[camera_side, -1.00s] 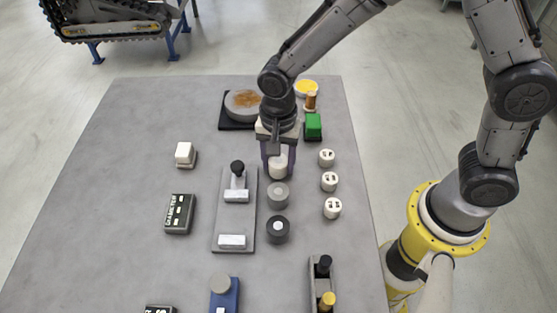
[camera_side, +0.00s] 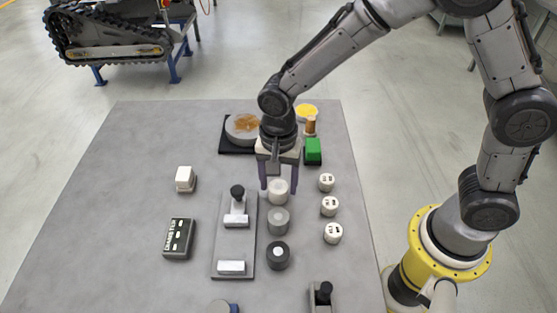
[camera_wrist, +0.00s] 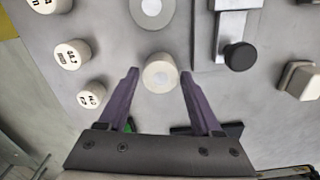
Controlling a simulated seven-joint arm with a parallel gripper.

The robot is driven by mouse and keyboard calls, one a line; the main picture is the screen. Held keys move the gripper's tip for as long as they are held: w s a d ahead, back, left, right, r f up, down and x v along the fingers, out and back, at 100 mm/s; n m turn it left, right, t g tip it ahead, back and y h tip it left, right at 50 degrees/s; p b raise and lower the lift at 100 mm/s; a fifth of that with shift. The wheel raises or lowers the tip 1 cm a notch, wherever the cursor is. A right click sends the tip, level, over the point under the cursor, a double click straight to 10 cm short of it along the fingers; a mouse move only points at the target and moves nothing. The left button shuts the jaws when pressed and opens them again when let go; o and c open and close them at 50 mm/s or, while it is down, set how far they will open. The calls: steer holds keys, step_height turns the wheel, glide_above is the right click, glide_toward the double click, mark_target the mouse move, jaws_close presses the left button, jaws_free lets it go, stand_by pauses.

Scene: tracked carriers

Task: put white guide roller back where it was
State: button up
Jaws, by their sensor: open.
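The white guide roller (camera_side: 278,192) stands upright on the table at the far end of a row with a grey roller (camera_side: 278,221) and a dark roller (camera_side: 278,255). My gripper (camera_side: 278,187) is open over it, with one purple finger on each side. In the wrist view the white roller (camera_wrist: 160,75) shows between the spread fingertips (camera_wrist: 159,72), with a gap on both sides. The fingers do not grip it.
Several small white marked cylinders (camera_side: 329,206) stand close on the right. A grey plate with a black knob (camera_side: 237,192) lies on the left. A green block (camera_side: 313,150) and a round disc on a black base (camera_side: 242,127) are behind. The table's left side has free room.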

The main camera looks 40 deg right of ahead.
mark_target(278, 186)
steer(key=s+d+r+n+t, duration=0.1)
steer(key=s+d+r, duration=0.15)
steer(key=r, duration=0.55)
steer(key=s+d+r+n, duration=0.1)
steer(key=d+r+n, duration=0.15)
steer(key=r, duration=0.45)
steer(key=s+d+r+n+t, duration=0.2)
steer(key=s+d+n+t, duration=0.2)
steer(key=s+d+n, duration=0.3)
steer(key=s+d, duration=0.4)
steer(key=s, duration=0.2)
steer(key=shift+s+d+r+n+t, duration=0.25)
steer(key=shift+s+r+n+t, duration=0.05)
steer(key=shift+s+r+n, duration=0.1)
